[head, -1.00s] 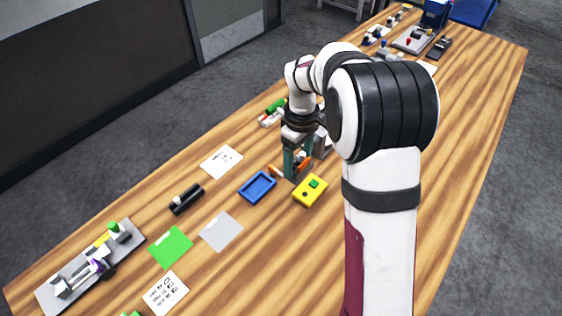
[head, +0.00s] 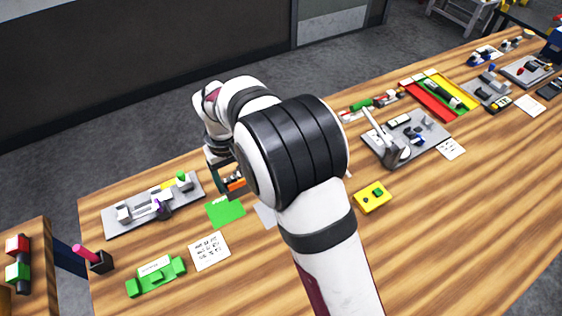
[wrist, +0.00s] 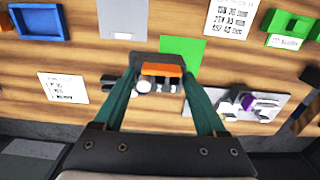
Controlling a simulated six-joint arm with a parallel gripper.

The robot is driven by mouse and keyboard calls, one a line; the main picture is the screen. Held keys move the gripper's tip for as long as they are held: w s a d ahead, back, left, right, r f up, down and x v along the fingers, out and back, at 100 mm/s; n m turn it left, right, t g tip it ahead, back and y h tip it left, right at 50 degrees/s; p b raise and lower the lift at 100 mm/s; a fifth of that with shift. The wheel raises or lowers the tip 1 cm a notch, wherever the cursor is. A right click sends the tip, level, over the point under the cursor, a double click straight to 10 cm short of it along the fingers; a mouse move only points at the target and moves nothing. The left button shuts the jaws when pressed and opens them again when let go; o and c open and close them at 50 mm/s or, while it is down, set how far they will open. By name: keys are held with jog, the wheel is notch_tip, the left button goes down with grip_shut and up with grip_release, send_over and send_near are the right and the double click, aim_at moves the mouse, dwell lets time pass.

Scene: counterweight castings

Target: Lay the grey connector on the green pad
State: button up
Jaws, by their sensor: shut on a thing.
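My gripper (head: 226,178) is shut on a dark grey piece with an orange part, which I take to be the grey connector (head: 236,184). In the wrist view the connector (wrist: 146,60) sits between the teal fingers of my gripper (wrist: 160,74), with its orange part facing the camera. The green pad (head: 226,212) lies on the table just below the gripper in the head view. In the wrist view the pad (wrist: 184,46) is bare where it shows and lies beyond the connector, which overlaps its near left part. The connector appears held above the table.
A grey fixture (head: 112,226) with parts stands left of the pad. A grey pad (head: 264,214) lies to its right, partly behind my arm. A printed card (head: 209,250) and a green holder (head: 155,280) are in front. A yellow box (head: 372,197) stands farther right.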

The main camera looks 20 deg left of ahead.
jog(key=s+a, duration=0.3)
jog(key=shift+s+a+f, duration=0.15)
jog(key=shift+a+f, duration=0.15)
jog(key=shift+a, duration=0.05)
jog(key=shift+f, duration=2.8)
jog(key=shift+f, duration=0.65)
jog(key=o, duration=1.2)
notch_tip(320, 180, up, 7)
